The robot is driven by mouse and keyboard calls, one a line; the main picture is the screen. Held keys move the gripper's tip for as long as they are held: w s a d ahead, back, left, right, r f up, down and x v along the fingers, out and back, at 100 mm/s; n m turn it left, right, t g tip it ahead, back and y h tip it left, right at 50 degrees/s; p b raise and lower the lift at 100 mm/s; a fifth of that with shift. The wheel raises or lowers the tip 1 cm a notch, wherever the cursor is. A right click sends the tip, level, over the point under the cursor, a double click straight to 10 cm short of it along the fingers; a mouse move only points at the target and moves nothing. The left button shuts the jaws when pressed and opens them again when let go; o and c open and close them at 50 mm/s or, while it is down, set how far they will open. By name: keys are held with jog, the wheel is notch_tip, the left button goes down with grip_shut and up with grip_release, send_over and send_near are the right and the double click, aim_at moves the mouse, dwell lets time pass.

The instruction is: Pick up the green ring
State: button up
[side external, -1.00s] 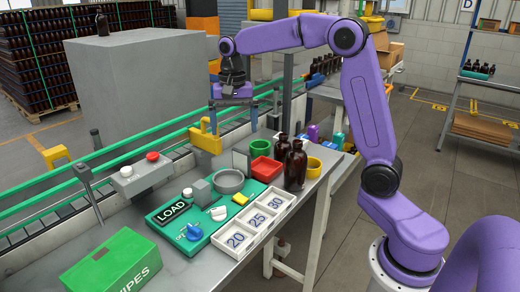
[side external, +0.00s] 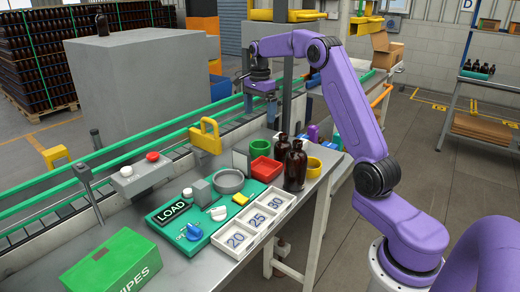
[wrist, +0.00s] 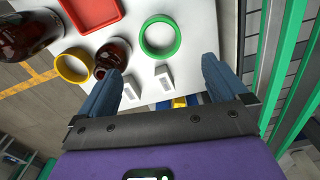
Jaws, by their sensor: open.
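The green ring (side external: 260,149) stands on the grey table, behind the red tray (side external: 266,166). In the wrist view the green ring (wrist: 142,38) lies flat and whole, beyond my fingertips and between their lines, with its hole showing bare table. My gripper (side external: 262,104) is raised above the table, behind and above the ring in the side view. The fingers are clear of the ring.
Two brown bottles (side external: 296,166) and a yellow ring (side external: 314,167) stand right of the red tray. In the wrist view a bottle (wrist: 114,52) is close to the left finger. A yellow hook-shaped piece (side external: 206,137) and the conveyor's green rails (side external: 140,147) are to the left.

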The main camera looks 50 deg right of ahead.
aim_at(260, 144)
notch_tip(260, 144, down, 13)
jog(key=shift+f, duration=0.1)
jog(key=c, duration=0.9)
